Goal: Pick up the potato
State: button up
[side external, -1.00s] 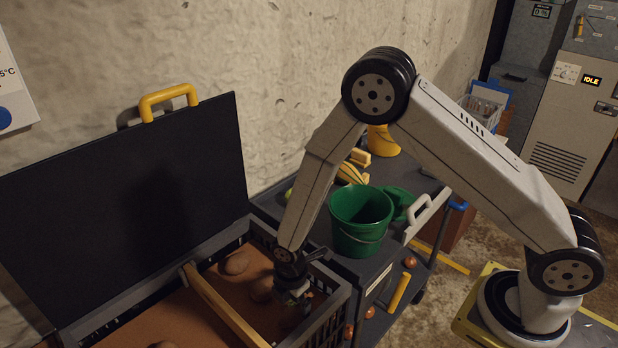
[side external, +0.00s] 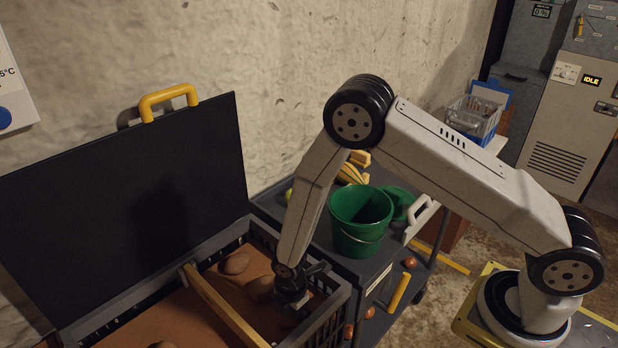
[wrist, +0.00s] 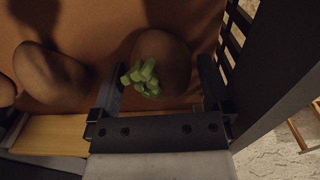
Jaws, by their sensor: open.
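A round brown potato (wrist: 168,55) with a pale green sprout cluster (wrist: 143,77) lies on the brown bed of the crate. My gripper (wrist: 158,68) is open over it, one finger on each side of its near part in the wrist view. I cannot tell whether either finger touches it. In the side view my gripper (side external: 292,302) is low inside the crate, close to its right wall, and hides what is under it. Other brown potatoes lie to the left, one (wrist: 50,75) near the left finger. The side view also shows potatoes (side external: 235,262) beside my gripper.
The crate's slatted dark wall (wrist: 232,45) stands close to the right finger. A wooden bar (side external: 222,305) divides the crate, and its black lid (side external: 130,190) stands open behind. A green bucket (side external: 360,222) sits on a cart to the right.

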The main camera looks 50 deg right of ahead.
jog(key=c, duration=0.6)
jog(key=shift+r, duration=0.15)
jog(key=shift+r, duration=4.85)
jog(key=shift+w+d+r, duration=0.4)
jog(key=shift+d+r, duration=1.6)
jog(key=shift+d, duration=2.5)
jog(key=shift+w+d+r, duration=0.35)
jog(key=shift+d+r, duration=1.7)
jog(key=shift+d, duration=2.5)
jog(key=shift+w+d+r, duration=0.4)
jog(key=shift+d+r, duration=1.6)
jog(key=shift+d, duration=2.5)
jog(key=shift+f, duration=0.2)
